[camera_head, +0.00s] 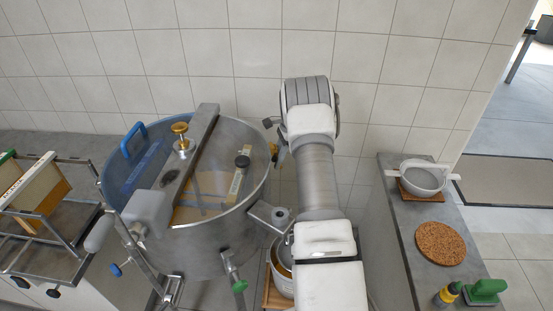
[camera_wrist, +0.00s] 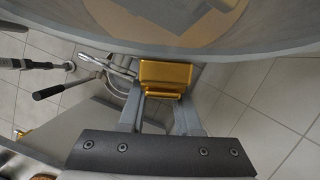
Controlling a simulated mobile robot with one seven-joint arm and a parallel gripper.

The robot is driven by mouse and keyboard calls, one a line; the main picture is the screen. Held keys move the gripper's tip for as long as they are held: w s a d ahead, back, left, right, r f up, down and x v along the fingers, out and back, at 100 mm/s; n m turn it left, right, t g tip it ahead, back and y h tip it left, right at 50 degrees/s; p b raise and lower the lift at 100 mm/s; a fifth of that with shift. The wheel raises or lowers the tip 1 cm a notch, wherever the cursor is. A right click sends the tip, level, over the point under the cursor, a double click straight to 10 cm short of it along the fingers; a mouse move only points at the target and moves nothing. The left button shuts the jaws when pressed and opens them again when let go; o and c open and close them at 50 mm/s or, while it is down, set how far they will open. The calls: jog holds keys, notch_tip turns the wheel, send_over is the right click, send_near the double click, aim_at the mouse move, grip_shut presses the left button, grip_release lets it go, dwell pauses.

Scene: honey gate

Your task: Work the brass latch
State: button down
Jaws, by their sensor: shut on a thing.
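The brass latch (camera_wrist: 167,74) is a gold block at the outer rim of the steel drum in the wrist view. My gripper (camera_wrist: 160,97) has its two grey fingers on either side of the latch's near end and is shut on it. In the head view, a small brass piece (camera_head: 274,152) shows at the right side of the drum's rim, beside my wrist. My fingers are mostly hidden there behind my own arm.
The right counter (camera_head: 400,225) holds a white strainer (camera_head: 424,178) and a cork mat (camera_head: 440,243).

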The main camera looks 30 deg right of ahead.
jog(key=shift+s+d+r+g+h+b, duration=0.15)
jog(key=shift+d+r+g+h+b, duration=0.3)
jog(key=shift+h, duration=1)
jog(key=shift+s+d+r+g+h+b, duration=0.2)
jog(key=shift+d+g+h+b, duration=0.3)
jog(key=shift+h, duration=1)
jog(key=shift+s+d+r+g+h+b, duration=0.1)
jog(key=shift+d+r+g+h+b, duration=0.4)
jog(key=shift+h, duration=0.95)
jog(key=shift+d, duration=0.1)
jog(key=c, duration=0.6)
grip_release()
jog(key=shift+f, duration=0.1)
jog(key=v, duration=1.7)
jog(key=shift+s+a+p, duration=0.15)
jog(key=shift+a+p, duration=0.1)
jog(key=shift+p, duration=0.15)
